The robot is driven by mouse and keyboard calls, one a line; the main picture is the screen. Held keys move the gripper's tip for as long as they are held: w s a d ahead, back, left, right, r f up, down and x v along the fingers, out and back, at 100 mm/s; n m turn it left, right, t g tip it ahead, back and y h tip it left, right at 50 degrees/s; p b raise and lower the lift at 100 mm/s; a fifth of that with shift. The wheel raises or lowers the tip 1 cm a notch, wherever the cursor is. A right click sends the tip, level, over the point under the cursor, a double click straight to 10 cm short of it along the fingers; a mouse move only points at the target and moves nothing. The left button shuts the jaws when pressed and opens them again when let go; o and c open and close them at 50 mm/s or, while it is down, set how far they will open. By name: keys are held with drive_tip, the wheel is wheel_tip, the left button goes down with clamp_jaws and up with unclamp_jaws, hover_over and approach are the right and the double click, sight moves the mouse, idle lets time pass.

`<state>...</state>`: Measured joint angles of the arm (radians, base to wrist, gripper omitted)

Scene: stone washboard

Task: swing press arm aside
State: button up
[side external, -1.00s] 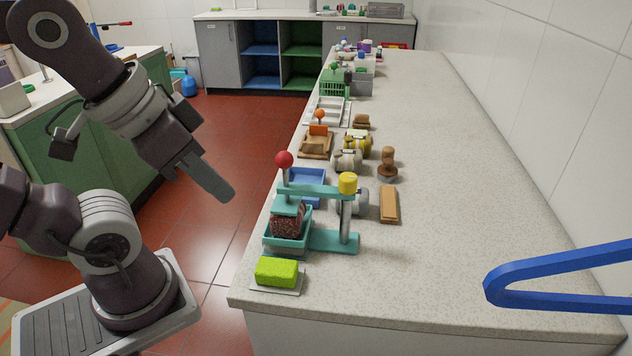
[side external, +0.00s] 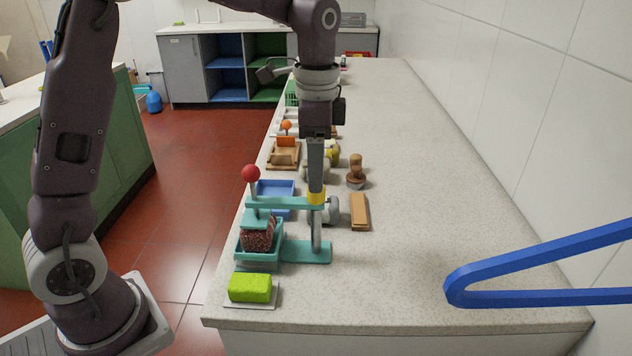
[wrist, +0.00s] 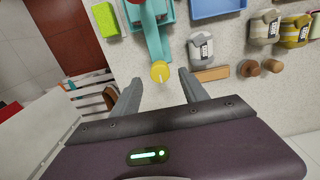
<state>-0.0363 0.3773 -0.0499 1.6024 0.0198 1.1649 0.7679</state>
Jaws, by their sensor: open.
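The press stands on the counter. Its teal press arm (side external: 280,203) runs level from a grey post (side external: 316,232) to a red ball knob (side external: 251,173) at the left. A yellow cap (side external: 316,196) tops the post; it also shows in the wrist view (wrist: 160,71). A dark speckled block (side external: 257,237) sits under the press plate in a teal tray (side external: 243,254). My gripper (side external: 315,184) points down right at the cap. In the wrist view my gripper (wrist: 158,84) is open, its fingers on either side of the cap's line, with nothing held. Contact cannot be told.
A green sponge (side external: 250,288) lies at the front. A blue tray (side external: 275,188), a wooden block (side external: 360,211) and a brown-handled stamp (side external: 356,170) stand close behind and right. A blue bar (side external: 540,270) shows at lower right.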

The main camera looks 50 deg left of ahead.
sight(313, 201)
wheel_tip(313, 201, down, 4)
drive_tip(key=shift+r, duration=0.2)
drive_tip(key=shift+c, duration=0.4)
clamp_jaws()
drive_tip(key=shift+r, duration=0.1)
idle(0.9)
